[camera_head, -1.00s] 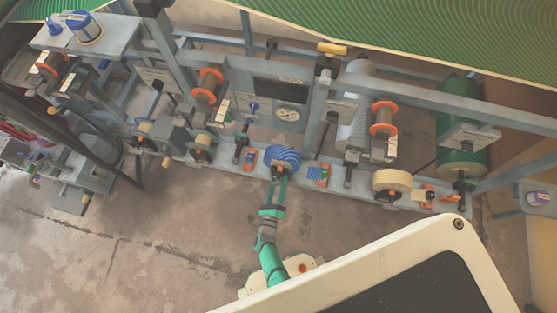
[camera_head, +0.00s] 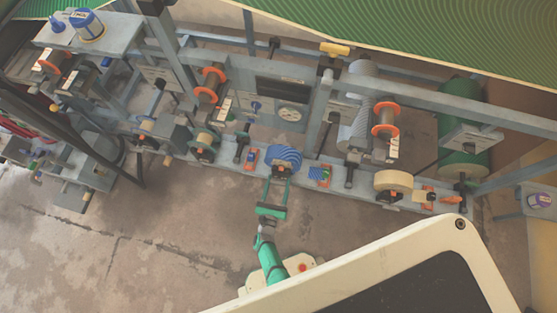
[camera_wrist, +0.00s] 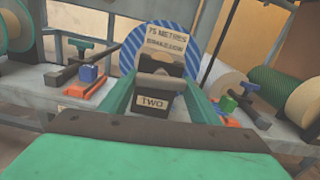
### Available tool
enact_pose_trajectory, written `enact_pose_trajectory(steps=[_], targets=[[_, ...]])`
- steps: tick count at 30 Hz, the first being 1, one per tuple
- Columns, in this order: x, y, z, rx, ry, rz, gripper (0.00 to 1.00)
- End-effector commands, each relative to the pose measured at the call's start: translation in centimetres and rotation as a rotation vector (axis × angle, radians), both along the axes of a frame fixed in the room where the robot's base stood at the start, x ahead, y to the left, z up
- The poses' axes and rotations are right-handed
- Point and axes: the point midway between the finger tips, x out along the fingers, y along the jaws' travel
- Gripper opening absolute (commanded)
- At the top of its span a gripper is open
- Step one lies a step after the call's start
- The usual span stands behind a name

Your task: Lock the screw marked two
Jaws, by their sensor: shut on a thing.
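The screw marked two shows in the wrist view as a dark block with a label reading TWO (camera_wrist: 153,102), below a grey-brown bar. My gripper (camera_wrist: 158,84) has its green fingers on either side of it and is shut on it. In the head view my gripper (camera_head: 280,174) reaches the machine's front rail, where the dark screw piece is small and partly hidden between the fingertips. The blue-and-white striped disc (camera_head: 285,154) stands right behind it. In the wrist view this disc (camera_wrist: 165,35) carries a label that begins 75 METRES.
Another orange-based piece (camera_head: 320,176) is to the right. The frame post (camera_head: 315,120) rises close behind. The concrete floor in front is clear.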

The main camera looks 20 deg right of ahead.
Motion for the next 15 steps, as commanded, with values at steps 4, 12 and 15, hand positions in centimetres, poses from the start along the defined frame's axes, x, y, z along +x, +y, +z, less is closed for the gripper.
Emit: enact_pose_trajectory(steps=[4, 12, 15], targets=[[-0.08, 0.1, -0.19, 0.052, -0.029, 0.003, 0.34], [-0.01, 0.13, -0.19, 0.095, -0.057, 0.002, 0.34], [0.0, 0.16, -0.19, 0.1, -0.06, 0.003, 0.34]])
